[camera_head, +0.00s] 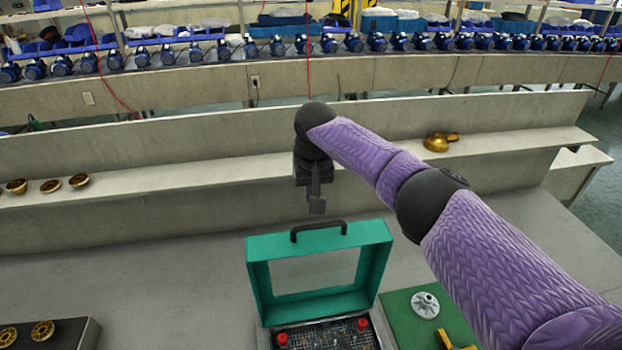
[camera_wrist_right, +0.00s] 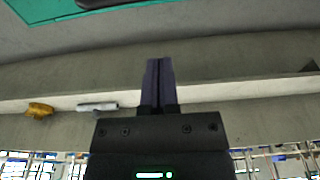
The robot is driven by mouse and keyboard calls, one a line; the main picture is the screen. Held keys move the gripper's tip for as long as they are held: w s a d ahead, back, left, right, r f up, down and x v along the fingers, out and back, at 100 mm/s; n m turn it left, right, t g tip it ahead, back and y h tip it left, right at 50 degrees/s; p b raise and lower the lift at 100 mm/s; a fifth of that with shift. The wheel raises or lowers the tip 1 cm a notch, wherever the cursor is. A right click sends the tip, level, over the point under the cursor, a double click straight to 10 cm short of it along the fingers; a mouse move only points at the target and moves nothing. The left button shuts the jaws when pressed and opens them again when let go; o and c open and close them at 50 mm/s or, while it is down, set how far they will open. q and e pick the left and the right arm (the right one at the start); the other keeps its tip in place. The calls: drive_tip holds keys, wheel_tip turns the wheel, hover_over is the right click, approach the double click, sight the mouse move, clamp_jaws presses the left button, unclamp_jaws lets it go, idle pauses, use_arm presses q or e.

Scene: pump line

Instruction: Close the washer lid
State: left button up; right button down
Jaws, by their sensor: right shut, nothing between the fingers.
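The washer is a green box whose lid (camera_head: 258,285) stands open and upright, with a black handle (camera_head: 318,228) on its top edge and a window-like opening in it. The washer's base (camera_head: 325,335) shows below, with a dark grid and two red knobs, cut off by the picture's bottom edge. My right gripper (camera_head: 317,207) is shut and empty, pointing down just beyond the lid's top edge, near the handle and apparently apart from it. In the right wrist view its fingers (camera_wrist_right: 158,64) are together, with a corner of the green lid (camera_wrist_right: 45,10) at the top left. My left gripper is not in view.
A green board (camera_head: 402,322) with a grey flanged part (camera_head: 425,305) and a yellow piece (camera_head: 455,342) lies right of the washer. A dark tray (camera_head: 75,335) with brass parts is at left. A ledge behind holds brass cups (camera_head: 50,186) and a brass part (camera_head: 437,143).

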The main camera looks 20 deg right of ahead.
drive_tip(key=s+f+p, duration=0.2)
drive_tip(key=s, duration=0.1)
drive_tip(key=shift+a+f+p, duration=0.25)
drive_tip(key=shift+a+p, duration=0.05)
drive_tip(key=shift+a, duration=0.1)
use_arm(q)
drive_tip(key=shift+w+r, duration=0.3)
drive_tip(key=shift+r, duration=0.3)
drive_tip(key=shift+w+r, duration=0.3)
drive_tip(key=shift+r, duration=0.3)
use_arm(e)
drive_tip(key=shift+s, duration=0.1)
drive_tip(key=shift+f, duration=0.1)
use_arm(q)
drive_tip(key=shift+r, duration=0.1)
